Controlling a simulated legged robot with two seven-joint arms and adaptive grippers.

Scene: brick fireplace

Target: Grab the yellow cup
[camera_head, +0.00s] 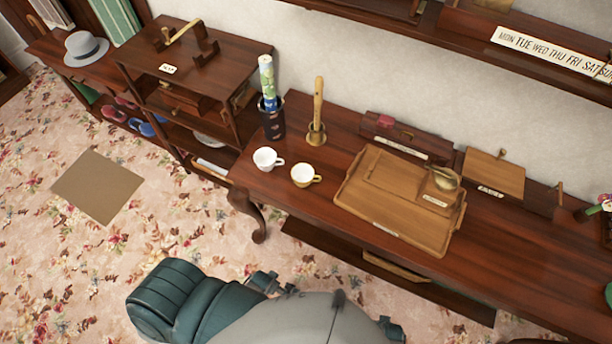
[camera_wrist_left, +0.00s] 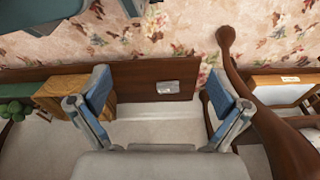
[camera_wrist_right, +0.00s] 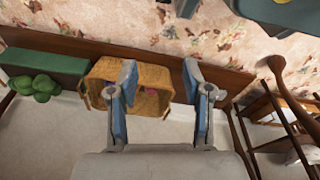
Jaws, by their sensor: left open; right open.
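The yellow cup (camera_head: 304,176) stands upright on the dark wooden table (camera_head: 285,197), near its left end; its outside is yellow-gold, its inside white, and its handle points right. A white cup (camera_head: 267,159) stands just left of and behind it. My left gripper (camera_wrist_left: 160,95) is open and empty in its wrist view, with its fingers wide apart. My right gripper (camera_wrist_right: 159,88) is also open and empty, its fingers closer together. Neither wrist view shows the yellow cup. I cannot clearly make out either gripper's jaws in the head view.
A wooden tray (camera_head: 352,200) lies right of the cups. A brass holder (camera_head: 316,138) with a wooden stick and a dark cylinder (camera_head: 271,125) stand behind them. A wicker basket (camera_wrist_right: 155,92) shows beyond the right gripper. The table's front edge beside the yellow cup is clear.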

